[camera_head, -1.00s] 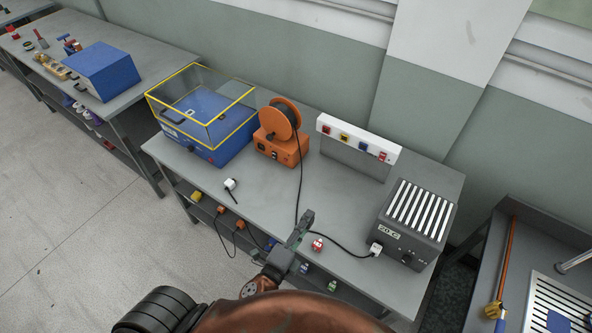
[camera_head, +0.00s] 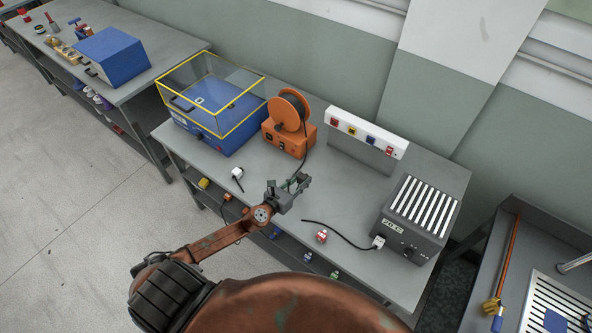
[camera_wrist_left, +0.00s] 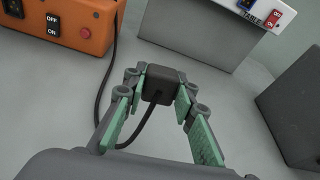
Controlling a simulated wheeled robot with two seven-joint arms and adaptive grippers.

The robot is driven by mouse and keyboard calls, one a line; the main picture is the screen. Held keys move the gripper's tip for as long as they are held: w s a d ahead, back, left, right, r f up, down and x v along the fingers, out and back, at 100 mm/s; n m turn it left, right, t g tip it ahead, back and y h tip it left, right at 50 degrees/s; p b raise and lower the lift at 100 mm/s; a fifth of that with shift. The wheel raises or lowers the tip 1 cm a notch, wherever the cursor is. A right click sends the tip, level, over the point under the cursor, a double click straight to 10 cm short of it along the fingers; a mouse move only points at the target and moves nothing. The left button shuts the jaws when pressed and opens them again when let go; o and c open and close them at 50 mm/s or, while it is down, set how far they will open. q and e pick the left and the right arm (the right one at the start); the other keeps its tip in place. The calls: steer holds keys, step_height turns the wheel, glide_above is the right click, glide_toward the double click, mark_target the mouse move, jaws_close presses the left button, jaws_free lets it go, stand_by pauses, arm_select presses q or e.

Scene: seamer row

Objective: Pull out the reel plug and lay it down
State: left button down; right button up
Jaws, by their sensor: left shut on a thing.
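The reel plug (camera_wrist_left: 162,88) is a dark block with a black cable coming off it. It sits between the green-padded fingers of my left gripper (camera_wrist_left: 161,80), which is shut on it. In the head view the left gripper (camera_head: 300,183) is over the bench, in front of the orange cable reel (camera_head: 287,125); the plug is too small there to make out. The reel's cable (camera_head: 303,162) runs down to the gripper. Whether the plug touches the bench top is unclear. My right gripper is not in view.
On the bench (camera_head: 352,190) stand a blue box with a clear yellow-edged cover (camera_head: 210,120), a white switch panel (camera_head: 365,133) and a grey slatted unit (camera_head: 415,220) with a black lead. A white plug (camera_head: 237,174) and red-white piece (camera_head: 321,236) lie near the front.

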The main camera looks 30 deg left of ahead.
arm_select(q)
steer(key=shift+m, duration=0.4)
steer(key=a, duration=0.1)
steer(key=w+a, duration=0.2)
steer(key=shift+w+a+r, duration=0.1)
steer(key=shift+a+r, duration=0.2)
steer(key=shift+a, duration=0.2)
step_height(320, 180, down, 6)
steer(key=b, duration=0.5)
steer(key=shift+b, duration=0.4)
steer(key=shift+f+b, duration=0.5)
steer(key=shift+b, duration=0.05)
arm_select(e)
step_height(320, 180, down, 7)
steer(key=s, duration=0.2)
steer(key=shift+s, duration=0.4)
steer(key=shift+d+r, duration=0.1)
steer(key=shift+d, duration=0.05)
arm_select(q)
steer(key=c, duration=1.5)
jaws_free()
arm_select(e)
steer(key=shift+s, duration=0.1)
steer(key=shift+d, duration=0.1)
